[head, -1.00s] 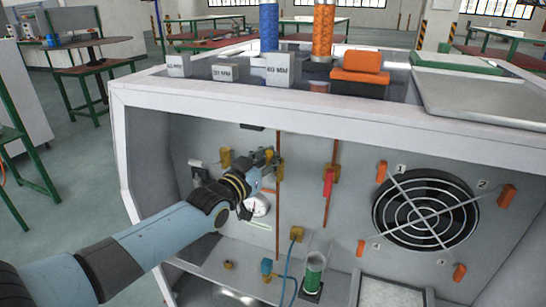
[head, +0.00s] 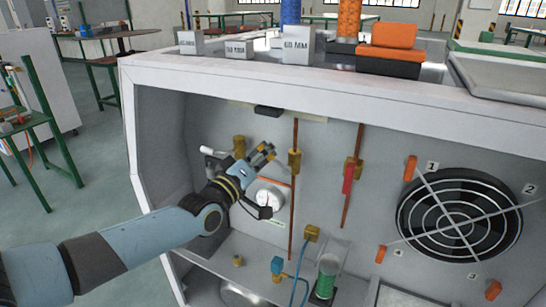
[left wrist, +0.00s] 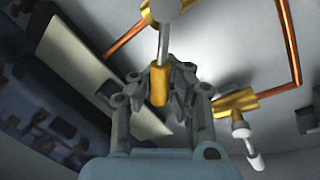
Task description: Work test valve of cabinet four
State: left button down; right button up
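My left gripper (head: 264,182) reaches into the white cabinet (head: 330,85) in the head view, its two fingers spread. It is in front of the back panel, beside a white round gauge (head: 269,199). A brass valve (head: 293,162) on a copper pipe is just right of its upper finger. A brass fitting (head: 239,146) with a white lever (head: 208,151) is behind and left of it. In the left wrist view, a brass cylinder (left wrist: 158,86) on a metal stem shows between the fingers; contact cannot be told. Which valve is the test valve cannot be told. My right gripper is out of view.
A red-handled valve (head: 348,177) is on the right pipe. A round fan grille (head: 458,214) with orange clips is farther right. A green cylinder (head: 326,279) and a blue-topped fitting (head: 277,266) stand below. Marked blocks (head: 300,46) sit on top.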

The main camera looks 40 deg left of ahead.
pick_arm(q)
jog(key=f+n+y+b, duration=0.1)
jog(key=n, duration=0.2)
jog(key=a+f+n+y+b, duration=0.1)
jog(key=f+n+b, duration=0.1)
jog(key=n, duration=0.1)
jog(key=s+f+n+b, duration=0.1)
jog(key=f+n+b, duration=0.1)
jog(key=n, duration=0.1)
jog(key=shift+a+y, duration=0.25)
jog(key=shift+y, duration=0.15)
jog(key=shift+n, duration=0.4)
jog(key=shift+f, duration=0.1)
jog(key=c, duration=1.4)
grip_release()
jog(key=shift+r, duration=0.2)
jog(key=shift+o, duration=0.8)
jog(key=shift+r, duration=0.1)
